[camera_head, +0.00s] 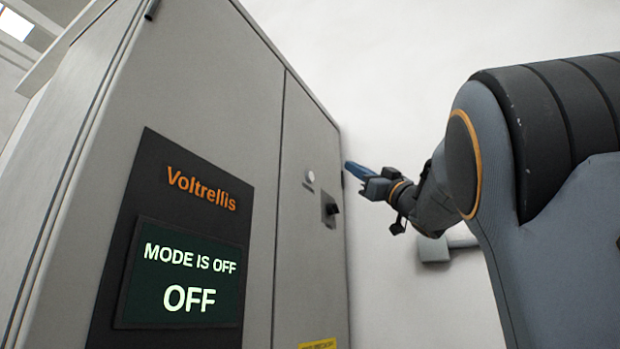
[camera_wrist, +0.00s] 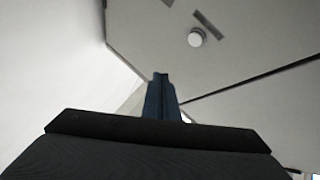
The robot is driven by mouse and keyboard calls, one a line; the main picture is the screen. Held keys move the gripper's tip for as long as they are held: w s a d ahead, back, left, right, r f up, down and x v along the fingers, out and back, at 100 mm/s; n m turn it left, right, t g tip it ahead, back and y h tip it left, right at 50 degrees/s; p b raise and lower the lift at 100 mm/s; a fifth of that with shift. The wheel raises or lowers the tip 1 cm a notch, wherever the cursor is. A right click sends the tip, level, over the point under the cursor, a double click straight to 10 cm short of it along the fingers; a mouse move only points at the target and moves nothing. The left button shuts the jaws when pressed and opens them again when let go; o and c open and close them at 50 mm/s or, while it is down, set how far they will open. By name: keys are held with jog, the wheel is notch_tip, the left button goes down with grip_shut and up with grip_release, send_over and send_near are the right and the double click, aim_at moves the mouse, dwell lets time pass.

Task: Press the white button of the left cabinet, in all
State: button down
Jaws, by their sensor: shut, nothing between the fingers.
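The grey cabinet (camera_head: 232,85) fills the left of the head view. Its small round white button (camera_head: 310,177) is on the narrow right-hand door, above a black knob on a square plate (camera_head: 331,209). The cabinet's screen (camera_head: 184,276) reads "MODE IS OFF" and "OFF". My gripper (camera_head: 350,168) is right of the button in the picture, its blue fingers shut, empty and pointing left; a gap shows between them and the button. In the wrist view the shut fingertips (camera_wrist: 160,78) point up. A pale round disc (camera_wrist: 196,37) shows beyond them; I cannot tell whether it is the button.
A pale wall (camera_head: 425,80) lies behind the gripper, with a small grey box (camera_head: 433,249) on it. A yellow label (camera_head: 318,344) is low on the cabinet door. My own arm fills the right side of the head view.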

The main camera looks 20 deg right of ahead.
jog(key=shift+d, duration=0.1)
jog(key=w+a, duration=0.5)
jog(key=w, duration=0.2)
jog(key=shift+a, duration=0.2)
dwell(2.2)
jog(key=shift+w+a, duration=0.3)
jog(key=shift+w+a, duration=0.2)
jog(key=shift+w, duration=0.1)
dwell(0.8)
dwell(0.3)
jog(key=shift+s+d, duration=0.45)
jog(key=shift+s, duration=0.15)
jog(key=shift+s+d, duration=0.8)
jog(key=shift+s, duration=0.2)
jog(key=shift+s+d, duration=0.75)
jog(key=shift+s, duration=0.25)
